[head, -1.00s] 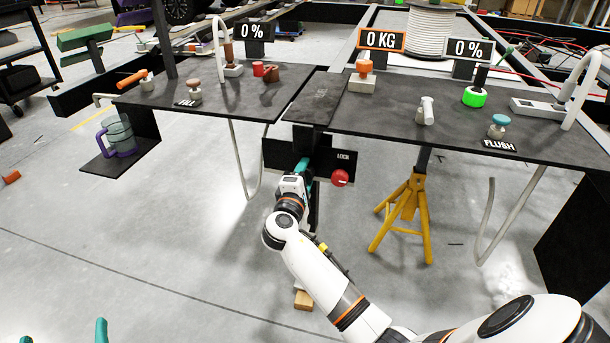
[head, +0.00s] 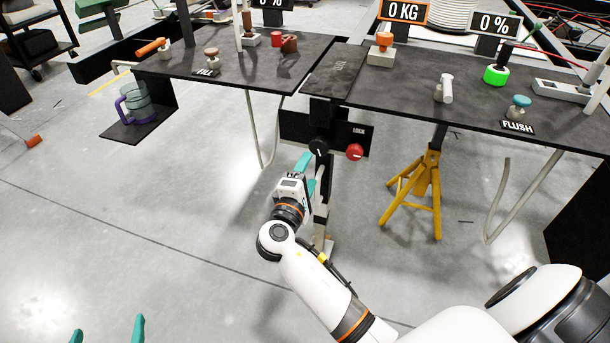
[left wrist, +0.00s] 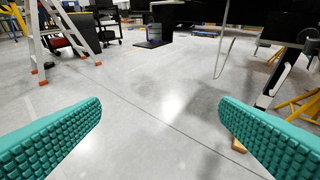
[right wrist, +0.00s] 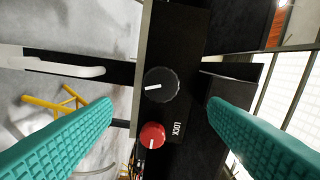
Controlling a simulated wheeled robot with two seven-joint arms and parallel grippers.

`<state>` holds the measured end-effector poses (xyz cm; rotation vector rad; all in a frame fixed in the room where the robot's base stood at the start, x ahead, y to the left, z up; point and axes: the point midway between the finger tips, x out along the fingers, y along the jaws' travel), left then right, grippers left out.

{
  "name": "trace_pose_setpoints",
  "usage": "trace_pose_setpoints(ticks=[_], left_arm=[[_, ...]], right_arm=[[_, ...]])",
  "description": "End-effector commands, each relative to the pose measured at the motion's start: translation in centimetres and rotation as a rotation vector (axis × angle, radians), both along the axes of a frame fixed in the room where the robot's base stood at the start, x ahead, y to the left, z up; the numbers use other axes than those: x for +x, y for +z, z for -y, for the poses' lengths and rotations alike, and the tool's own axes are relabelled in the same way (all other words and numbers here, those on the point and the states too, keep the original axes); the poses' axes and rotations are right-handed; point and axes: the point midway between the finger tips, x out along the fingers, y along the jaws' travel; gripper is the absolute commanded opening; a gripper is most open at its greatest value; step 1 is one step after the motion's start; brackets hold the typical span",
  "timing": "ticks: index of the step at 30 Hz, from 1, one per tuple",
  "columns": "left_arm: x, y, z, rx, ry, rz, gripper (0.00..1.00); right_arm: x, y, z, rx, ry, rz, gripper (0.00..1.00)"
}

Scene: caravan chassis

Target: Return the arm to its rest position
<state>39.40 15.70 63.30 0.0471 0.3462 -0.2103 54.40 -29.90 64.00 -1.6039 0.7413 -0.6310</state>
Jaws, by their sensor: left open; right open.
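My right arm reaches up from the bottom right of the head view. Its gripper (head: 306,176) has teal fingers and is open and empty, a little below and left of the black lock panel (head: 340,133). In the right wrist view, the black dial (right wrist: 162,85) and the red knob (right wrist: 152,135) beside the LOCK label show between the parted fingers (right wrist: 160,112), with nothing gripped. My left gripper (head: 107,333) shows only its teal fingertips at the bottom left. In the left wrist view its fingers (left wrist: 160,125) are wide apart with only floor between them.
The dark worktop (head: 400,100) stands above the panel and carries valves and signs. A yellow stand (head: 424,190) is right of the panel. A purple-handled jug (head: 136,103) sits on a low shelf at left. A ladder (left wrist: 60,40) shows in the left wrist view. Floor at lower left is clear.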

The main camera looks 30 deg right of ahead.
Motion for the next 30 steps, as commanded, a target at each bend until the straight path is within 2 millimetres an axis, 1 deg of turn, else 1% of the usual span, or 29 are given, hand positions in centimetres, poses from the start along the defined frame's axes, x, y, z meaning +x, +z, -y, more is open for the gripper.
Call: trace_pose_setpoints(ticks=[3,6,20,23,26,29,30], left_arm=[[-0.4,-0.6,-0.2,0.011,0.003,-0.047,0.85],[-0.6,-0.9,-0.3,0.015,0.004,-0.064,0.85],[-0.6,-1.0,-0.3,0.016,0.004,-0.067,0.85],[-0.6,-0.9,-0.3,0.016,0.004,-0.065,0.85],[-0.6,-0.9,-0.3,0.016,0.004,-0.065,0.85],[-0.6,-0.9,-0.3,0.016,0.004,-0.065,0.85],[-0.6,-0.9,-0.3,0.016,0.004,-0.065,0.85]], right_arm=[[-0.8,0.0,-0.9,0.0,0.001,0.0,0.68],[-1.1,0.0,-1.3,0.0,0.0,0.0,0.68],[-1.1,0.0,-1.3,-0.001,-0.001,0.001,0.68],[-1.3,-0.3,-1.3,0.016,0.006,0.001,0.68],[-2.0,-1.5,-1.5,0.111,0.043,0.008,0.68],[-3.5,-3.7,-2.2,0.316,0.118,0.029,0.68],[-4.4,-4.6,-2.8,0.424,0.154,0.042,0.68]])
